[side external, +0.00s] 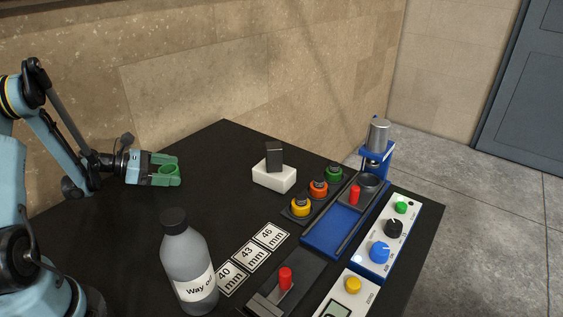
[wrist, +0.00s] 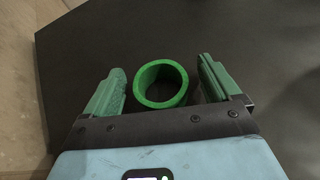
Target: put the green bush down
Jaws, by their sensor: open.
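The green bush (wrist: 141,84) is a short ring. In the wrist view it sits between the two green fingers of my gripper (wrist: 161,72), with a gap on each side, so the jaws are open and not gripping it. In the side view my gripper (side external: 176,171) is low over the far left of the black table, with the green bush (side external: 165,170) between its fingers. The bush appears to rest on the table, standing with its hole facing up.
A grey bottle (side external: 187,262) with a black cap stands at the front. Label cards marked 40, 43 and 46 mm (side external: 248,253) lie beside it. A white block (side external: 273,178), a rack with coloured parts (side external: 318,190) and the blue press (side external: 335,229) are further right.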

